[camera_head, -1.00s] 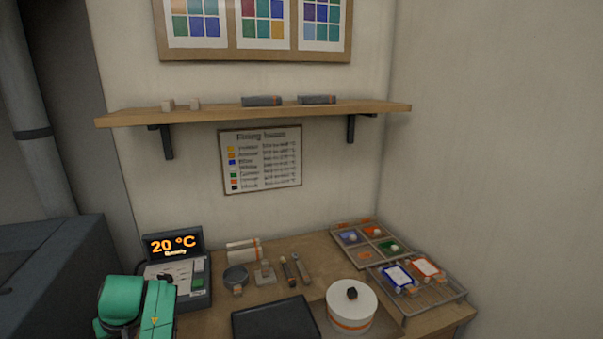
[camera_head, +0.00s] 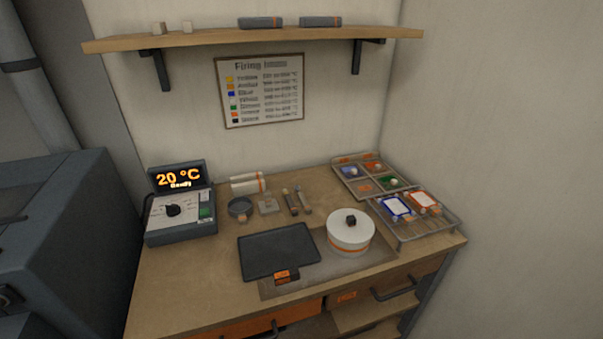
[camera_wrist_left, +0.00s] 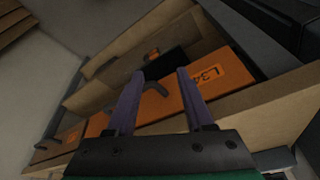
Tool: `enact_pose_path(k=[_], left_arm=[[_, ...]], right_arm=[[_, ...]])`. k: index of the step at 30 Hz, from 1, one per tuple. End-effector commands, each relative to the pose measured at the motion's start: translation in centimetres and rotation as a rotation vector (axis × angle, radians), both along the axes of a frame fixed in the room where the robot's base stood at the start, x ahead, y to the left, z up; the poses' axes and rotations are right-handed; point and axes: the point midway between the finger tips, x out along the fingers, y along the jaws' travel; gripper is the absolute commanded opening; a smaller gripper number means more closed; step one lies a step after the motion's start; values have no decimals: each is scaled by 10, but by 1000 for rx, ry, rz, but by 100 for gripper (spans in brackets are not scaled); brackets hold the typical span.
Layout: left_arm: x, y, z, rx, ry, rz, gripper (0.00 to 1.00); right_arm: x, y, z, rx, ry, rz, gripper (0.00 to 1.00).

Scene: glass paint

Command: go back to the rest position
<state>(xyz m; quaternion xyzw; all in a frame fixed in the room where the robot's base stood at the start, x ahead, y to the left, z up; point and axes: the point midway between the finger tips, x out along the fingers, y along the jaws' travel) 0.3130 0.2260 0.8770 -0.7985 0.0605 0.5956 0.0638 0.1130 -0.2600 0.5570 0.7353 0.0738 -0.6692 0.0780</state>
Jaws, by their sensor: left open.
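My left gripper (camera_wrist_left: 157,100) shows in the left wrist view with its two purple fingers apart and nothing between them. Behind the fingers are the orange drawer fronts (camera_wrist_left: 197,82) of the bench, one marked L34, with a dark handle. Neither gripper is visible in the head view. My right gripper is in no view.
On the bench (camera_head: 165,285) are a temperature controller (camera_head: 180,215) reading 20 °C, a black tray (camera_head: 279,252), a white round pot (camera_head: 351,232), a colour tray (camera_head: 372,176) and a wire rack (camera_head: 425,231) with two framed pieces. A dark kiln-like block (camera_head: 60,230) stands left.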

Motion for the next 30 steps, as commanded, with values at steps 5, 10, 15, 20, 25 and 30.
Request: enact_pose_path(k=[5,10,15,20,25,30], left_arm=[[-1,-1,-74,2,31,-2,52],[-15,1,-160,5,64,-7,52],[-64,8,-284,12,119,-17,52],[-144,22,-378,20,169,-29,52],[-194,32,-408,24,190,-37,52],[-200,33,-408,24,191,-37,52]], right_arm=[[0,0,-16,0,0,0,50],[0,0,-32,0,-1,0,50],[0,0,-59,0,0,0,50],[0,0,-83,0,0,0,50],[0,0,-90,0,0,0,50],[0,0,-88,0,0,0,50]])
